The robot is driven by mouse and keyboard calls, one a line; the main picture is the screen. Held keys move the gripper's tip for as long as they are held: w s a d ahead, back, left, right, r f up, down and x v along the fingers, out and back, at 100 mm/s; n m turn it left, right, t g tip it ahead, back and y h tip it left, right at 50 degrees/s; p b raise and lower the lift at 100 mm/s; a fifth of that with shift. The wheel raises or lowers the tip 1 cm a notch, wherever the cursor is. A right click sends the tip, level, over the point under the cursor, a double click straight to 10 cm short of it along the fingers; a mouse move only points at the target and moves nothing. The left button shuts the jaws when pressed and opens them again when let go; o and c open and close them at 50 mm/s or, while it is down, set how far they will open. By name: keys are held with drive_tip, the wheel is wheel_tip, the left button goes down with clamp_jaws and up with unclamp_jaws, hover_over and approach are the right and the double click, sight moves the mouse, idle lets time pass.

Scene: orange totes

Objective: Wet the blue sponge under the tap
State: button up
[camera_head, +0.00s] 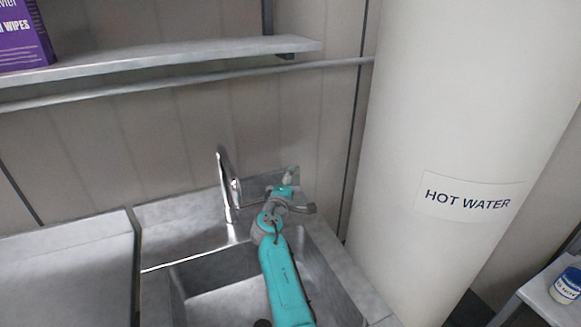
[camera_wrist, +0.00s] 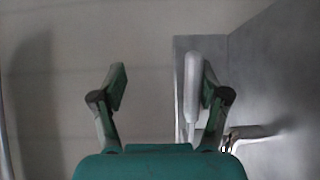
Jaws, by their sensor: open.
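A chrome tap (camera_head: 226,185) stands upright at the back rim of a steel sink (camera_head: 205,300) in the head view. My gripper (camera_head: 289,178) is to the right of the tap, above the back right of the sink, with my arm reaching over the basin. In the wrist view my gripper (camera_wrist: 162,85) is open, with nothing clasped. A pale rounded upright piece shows just inside the right finger there; I cannot tell what it is or whether it touches. The blue sponge shows in neither view.
A steel shelf (camera_head: 170,68) with a purple wipes box (camera_head: 25,38) runs above. A white hot water cylinder (camera_head: 440,120) stands close on the right. A flat steel counter (camera_head: 65,270) lies left of the sink. A small jar (camera_head: 566,287) sits on the far right shelf.

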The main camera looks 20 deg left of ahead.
drive_tip(key=o, duration=0.5)
drive_tip(key=shift+t, duration=0.3)
drive_tip(key=r, duration=0.6)
drive_tip(key=shift+w+a+r, duration=0.2)
drive_tip(key=shift+w+a, duration=0.05)
drive_tip(key=shift+a, duration=0.05)
drive_tip(key=shift+r, duration=0.45)
drive_tip(key=shift+g, duration=0.4)
drive_tip(key=f, duration=0.2)
drive_tip(key=s+f, duration=0.1)
drive_tip(key=f, duration=0.1)
drive_tip(key=shift+d+f, duration=0.15)
drive_tip(key=shift+f, duration=0.25)
drive_tip(key=shift+c, duration=0.2)
drive_tip(key=shift+s, duration=0.5)
drive_tip(key=shift+c, duration=0.6)
drive_tip(key=shift+s+a, duration=0.25)
drive_tip(key=shift+s, duration=1.1)
drive_tip(key=shift+s+a, duration=0.3)
drive_tip(key=shift+s, duration=1.1)
drive_tip(key=shift+s+a, duration=0.25)
drive_tip(key=shift+s, duration=1.1)
drive_tip(key=shift+c, duration=0.5)
drive_tip(key=shift+s, duration=0.65)
drive_tip(key=c, duration=0.4)
drive_tip(key=shift+s+a+f, duration=0.15)
drive_tip(key=shift+s+f, duration=0.15)
drive_tip(key=shift+s, duration=0.5)
